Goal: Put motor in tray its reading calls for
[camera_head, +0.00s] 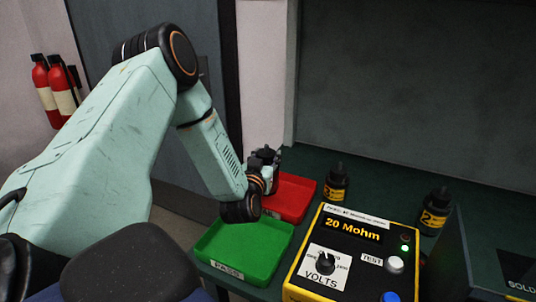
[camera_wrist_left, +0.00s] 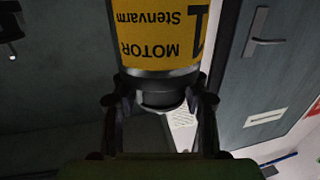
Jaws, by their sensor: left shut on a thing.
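My left gripper (camera_head: 264,164) is above the red tray (camera_head: 294,199) in the head view. In the left wrist view its fingers (camera_wrist_left: 160,104) are shut on the dark neck of motor 1 (camera_wrist_left: 158,38), which has a yellow label reading MOTOR, Stenvarm and 1. I cannot clearly make out the motor in the head view. The yellow tester (camera_head: 350,262) displays 20 Mohm. My right gripper is not in view.
Motor 3 (camera_head: 336,183) and motor 2 (camera_head: 435,211) stand upright on the dark green table behind the tester. A dark box (camera_head: 490,262) is at the right edge. Fire extinguishers (camera_head: 57,92) hang on the far wall.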

